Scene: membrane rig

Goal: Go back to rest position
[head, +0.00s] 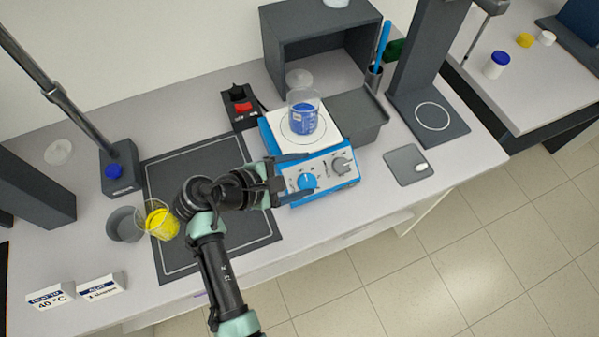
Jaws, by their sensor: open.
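My gripper (272,183) is in front of the left edge of the blue hotplate stirrer (318,172). It is open, and I see nothing held in it. My arm comes up from the bottom of the picture and bends over the black mat (231,229). A glass beaker of blue liquid (304,117) stands upright on the stirrer's white top, behind and to the right of my gripper. A beaker with yellow contents (161,222) is on the left, close beside my arm's bend.
A dark grey cup (125,225) is beside the yellow beaker. Two label signs (50,296) stand at the front left. A stand (120,168) is at the left, a grey open box (314,48) behind the stirrer. A grey pad (408,165) lies to its right.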

